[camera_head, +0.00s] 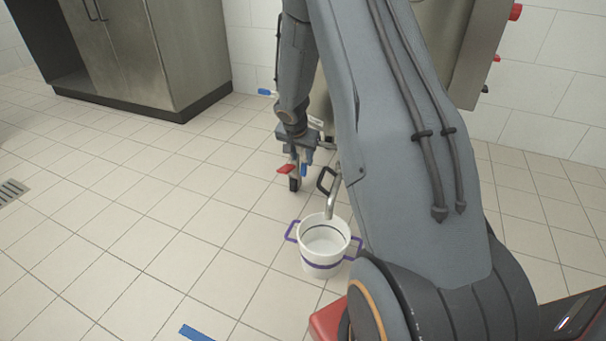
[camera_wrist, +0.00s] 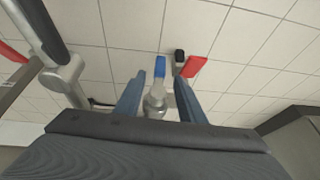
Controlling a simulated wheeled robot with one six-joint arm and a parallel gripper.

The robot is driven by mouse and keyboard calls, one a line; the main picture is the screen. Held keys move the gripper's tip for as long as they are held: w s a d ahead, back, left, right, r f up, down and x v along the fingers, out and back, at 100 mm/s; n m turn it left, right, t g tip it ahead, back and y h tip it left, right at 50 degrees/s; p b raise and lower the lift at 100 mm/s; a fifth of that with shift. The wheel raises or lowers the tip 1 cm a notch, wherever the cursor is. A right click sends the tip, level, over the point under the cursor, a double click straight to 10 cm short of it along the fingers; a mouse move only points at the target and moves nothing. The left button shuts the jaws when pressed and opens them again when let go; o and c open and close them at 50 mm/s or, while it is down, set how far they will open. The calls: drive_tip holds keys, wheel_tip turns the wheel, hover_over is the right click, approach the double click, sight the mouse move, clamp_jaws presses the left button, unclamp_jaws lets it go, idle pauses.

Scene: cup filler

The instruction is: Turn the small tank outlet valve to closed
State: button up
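A small metal valve (camera_wrist: 155,104) with a blue lever (camera_wrist: 160,72) sits between my fingers in the wrist view. A red lever (camera_wrist: 192,67) and a black part (camera_wrist: 179,56) lie just beyond my right fingertip. My gripper (camera_wrist: 157,88) is open, one finger on each side of the blue-levered valve. I cannot tell whether either finger touches it. In the head view my gripper (camera_head: 303,150) is low beside the steel tank, near the red lever (camera_head: 285,169) and blue lever (camera_head: 306,170). No label shows which valve is the small tank outlet.
A white bucket (camera_head: 322,263) with purple handles stands on the floor under a steel spout (camera_head: 332,203) with a black loop handle (camera_head: 325,180). Another blue lever (camera_head: 266,92) sticks out behind my arm. A steel cabinet (camera_head: 180,55) stands back left. The tiled floor at left is clear.

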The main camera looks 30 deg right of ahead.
sight(303, 164)
drive_tip(key=b+x, duration=0.3)
drive_tip(key=x, duration=0.5)
clamp_jaws()
